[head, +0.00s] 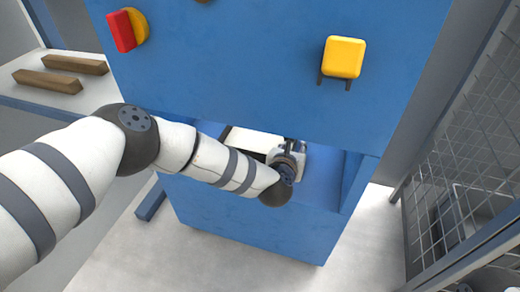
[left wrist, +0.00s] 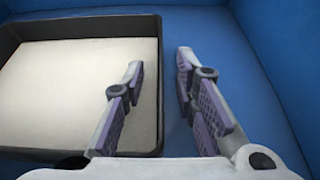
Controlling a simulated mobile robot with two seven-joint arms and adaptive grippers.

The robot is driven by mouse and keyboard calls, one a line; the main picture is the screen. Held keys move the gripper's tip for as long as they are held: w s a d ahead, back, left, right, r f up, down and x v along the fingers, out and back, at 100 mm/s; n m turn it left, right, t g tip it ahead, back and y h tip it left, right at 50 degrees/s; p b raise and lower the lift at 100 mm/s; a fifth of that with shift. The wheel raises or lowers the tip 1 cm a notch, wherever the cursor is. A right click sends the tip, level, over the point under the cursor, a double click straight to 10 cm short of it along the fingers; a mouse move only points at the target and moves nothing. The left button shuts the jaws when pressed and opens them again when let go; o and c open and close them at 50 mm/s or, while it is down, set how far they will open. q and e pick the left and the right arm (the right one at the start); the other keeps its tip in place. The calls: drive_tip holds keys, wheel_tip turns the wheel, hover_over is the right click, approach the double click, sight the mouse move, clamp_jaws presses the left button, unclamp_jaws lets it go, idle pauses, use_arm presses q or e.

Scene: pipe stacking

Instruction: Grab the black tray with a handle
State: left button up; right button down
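The black tray (left wrist: 85,25) fills the left half of the left wrist view, with dark walls and a pale cream inside. In the head view only a pale part of it (head: 253,138) shows in the opening of the blue machine, partly behind my left arm. My left gripper (left wrist: 160,62) is open. One finger is over the tray's inside and the other is outside its right wall, with that wall between them. In the head view the gripper (head: 290,148) reaches into the opening. I cannot make out a handle. My right gripper is not in view.
The blue machine (head: 230,70) has a red and yellow knob (head: 127,30) and a yellow block-shaped part (head: 343,57) on its front. Its blue inner walls (left wrist: 285,40) stand close to the gripper's right. Wooden bars (head: 75,64) lie on a shelf at left. A wire mesh fence (head: 465,140) stands at right.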

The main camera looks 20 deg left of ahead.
use_arm(q)
drive_tip(key=shift+w+f, duration=0.1)
drive_tip(key=shift+w, duration=0.35)
clamp_jaws()
